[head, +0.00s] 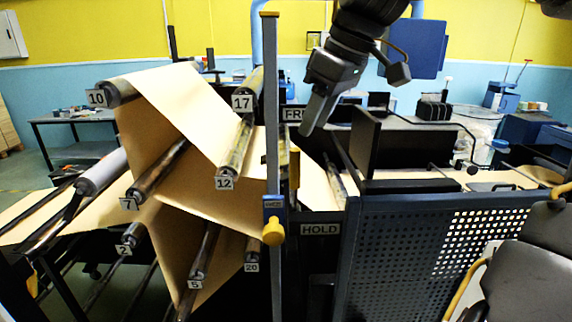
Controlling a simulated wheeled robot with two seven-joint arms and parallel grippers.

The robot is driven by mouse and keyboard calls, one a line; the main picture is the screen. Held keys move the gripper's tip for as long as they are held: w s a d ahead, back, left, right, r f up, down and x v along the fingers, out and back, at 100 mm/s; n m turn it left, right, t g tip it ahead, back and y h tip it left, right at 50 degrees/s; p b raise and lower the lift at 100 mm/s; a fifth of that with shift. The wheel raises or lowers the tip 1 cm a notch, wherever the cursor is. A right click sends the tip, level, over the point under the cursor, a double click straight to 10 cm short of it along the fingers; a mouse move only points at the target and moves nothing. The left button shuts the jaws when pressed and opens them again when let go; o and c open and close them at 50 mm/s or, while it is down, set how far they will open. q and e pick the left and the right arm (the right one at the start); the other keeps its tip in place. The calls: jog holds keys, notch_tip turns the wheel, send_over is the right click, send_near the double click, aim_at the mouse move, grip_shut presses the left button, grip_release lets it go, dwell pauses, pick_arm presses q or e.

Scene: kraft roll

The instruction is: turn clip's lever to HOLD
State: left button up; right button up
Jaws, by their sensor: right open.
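The HOLD sign (320,229) is on a dark panel right of a tall grey post (271,90). Higher up is a sign reading "FR" (293,114), its rest covered by my right gripper. A yellowish upright part (294,168) shows between the two signs, just behind the post; I cannot tell whether it is the clip's lever. A blue block (274,205) with a yellow knob (273,233) sits on the post. My right gripper (309,130) comes down from the top, open and empty, right of the post near the upper sign. My left gripper is out of view.
Brown paper (175,105) runs over numbered rollers at the left. A perforated blue-grey panel (400,260) stands at the right, with a dark upright plate (362,142) above it. The grey post stands in front of the signs' left side.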

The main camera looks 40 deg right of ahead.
aim_at(300, 151)
jog(key=p+x, duration=0.3)
jog(key=x, duration=0.6)
jog(key=shift+w+f, duration=0.3)
jog(key=shift+w+a+f+p, duration=0.1)
jog(key=shift+f+p, duration=0.2)
jog(key=shift+f, duration=0.15)
grip_shut()
